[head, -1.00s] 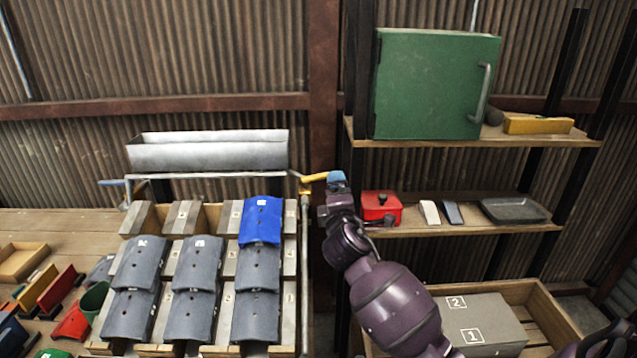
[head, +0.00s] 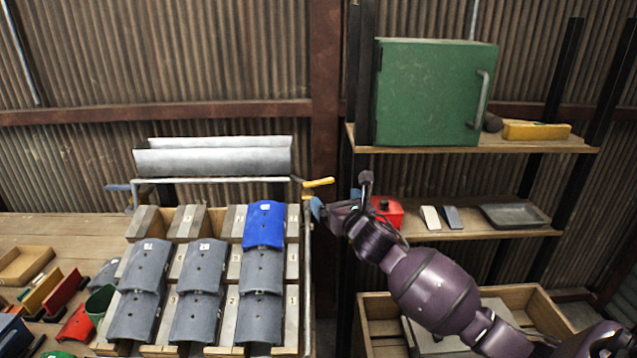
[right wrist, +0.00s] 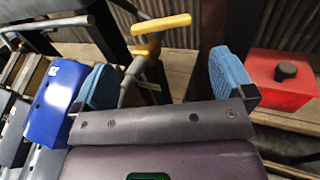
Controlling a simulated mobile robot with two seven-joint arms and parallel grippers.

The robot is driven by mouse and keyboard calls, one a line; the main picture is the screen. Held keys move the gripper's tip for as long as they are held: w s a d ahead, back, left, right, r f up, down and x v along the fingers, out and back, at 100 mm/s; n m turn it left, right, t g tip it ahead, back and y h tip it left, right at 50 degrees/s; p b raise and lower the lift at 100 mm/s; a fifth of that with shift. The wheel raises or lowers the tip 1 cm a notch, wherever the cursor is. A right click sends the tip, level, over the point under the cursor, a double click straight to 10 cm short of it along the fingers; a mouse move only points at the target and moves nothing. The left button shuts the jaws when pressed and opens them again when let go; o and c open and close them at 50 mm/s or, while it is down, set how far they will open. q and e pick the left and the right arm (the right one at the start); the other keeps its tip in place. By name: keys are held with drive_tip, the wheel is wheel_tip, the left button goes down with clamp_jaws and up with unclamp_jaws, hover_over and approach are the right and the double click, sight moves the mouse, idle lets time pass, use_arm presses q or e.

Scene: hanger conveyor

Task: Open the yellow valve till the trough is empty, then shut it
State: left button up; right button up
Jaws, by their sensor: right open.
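The yellow valve handle (head: 319,183) sticks out sideways at the right end of the trough's pipe frame. It also shows in the right wrist view (right wrist: 162,23), beyond the fingers. The grey metal trough (head: 213,160) sits on the pipe frame behind the tiles; its inside is hidden, so I cannot tell whether it holds anything. My right gripper (head: 341,194) is open and empty, just right of and below the handle. In the right wrist view its blue finger pads (right wrist: 162,80) stand wide apart, with the valve body between them in the picture. My left gripper is out of view.
A blue handle (head: 118,187) is at the frame's left end. Grey tiles and one blue tile (head: 264,224) lie on the sloped rack in front. A red box (head: 388,211) on the lower shelf (head: 475,232) is close behind my right gripper. A green cabinet (head: 425,95) stands above.

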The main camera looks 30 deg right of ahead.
sight(320, 183)
drive_tip(key=w, duration=0.3)
drive_tip(key=w+d, duration=0.1)
drive_tip(key=w, duration=0.6)
drive_tip(key=shift+w+d, duration=0.3)
drive_tip(key=shift+d, duration=0.1)
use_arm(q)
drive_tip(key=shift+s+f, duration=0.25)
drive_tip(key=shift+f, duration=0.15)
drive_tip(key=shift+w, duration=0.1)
